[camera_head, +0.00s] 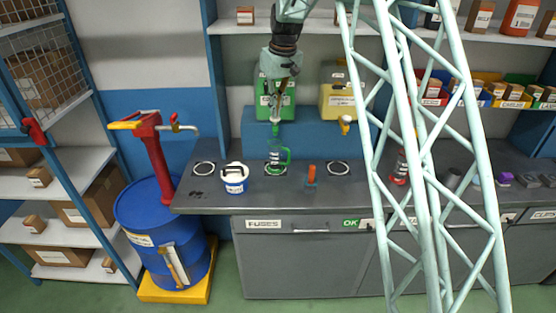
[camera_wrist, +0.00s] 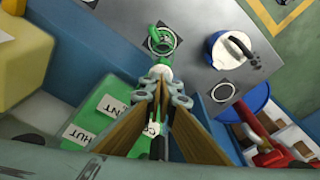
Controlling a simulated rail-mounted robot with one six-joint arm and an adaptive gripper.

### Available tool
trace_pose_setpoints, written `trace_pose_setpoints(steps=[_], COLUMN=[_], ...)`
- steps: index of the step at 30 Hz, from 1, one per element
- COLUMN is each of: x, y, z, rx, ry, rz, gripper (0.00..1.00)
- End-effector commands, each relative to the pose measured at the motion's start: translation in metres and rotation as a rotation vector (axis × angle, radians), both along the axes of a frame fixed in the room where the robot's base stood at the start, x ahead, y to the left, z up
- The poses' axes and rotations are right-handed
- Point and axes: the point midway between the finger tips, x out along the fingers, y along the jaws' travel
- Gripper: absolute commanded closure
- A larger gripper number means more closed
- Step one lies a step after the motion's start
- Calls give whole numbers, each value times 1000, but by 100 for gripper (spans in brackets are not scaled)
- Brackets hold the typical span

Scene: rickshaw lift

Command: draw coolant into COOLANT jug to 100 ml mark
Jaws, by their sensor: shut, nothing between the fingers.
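A clear green-tinted jug (camera_head: 276,155) with a green handle stands on a ringed spot on the grey counter, below the green dispenser (camera_head: 288,112). In the wrist view the jug (camera_wrist: 160,41) shows from above, just beyond my fingertips. My gripper (camera_head: 276,112) points down in front of the dispenser, above the jug, with its fingers shut and empty. In the wrist view the fingertips (camera_wrist: 161,84) are close to a small pale round part (camera_wrist: 160,72), apparently at the tap. Contact cannot be told. The jug's marks and liquid level are too small to read.
A white bucket with a blue band (camera_head: 234,178) stands left of the jug. An orange upright item (camera_head: 311,173) stands to its right. A yellow dispenser (camera_head: 338,104) is further right. A blue drum (camera_head: 140,215) with a red pump (camera_head: 153,160) stands at the left.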

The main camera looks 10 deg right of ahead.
Motion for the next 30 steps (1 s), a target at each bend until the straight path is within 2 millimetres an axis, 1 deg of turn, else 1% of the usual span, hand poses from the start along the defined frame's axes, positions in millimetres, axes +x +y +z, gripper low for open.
trace_pose_setpoints(steps=[30], x=[0], y=[0], z=[-19], rx=[0], ry=[1], rz=[0], gripper=[100])
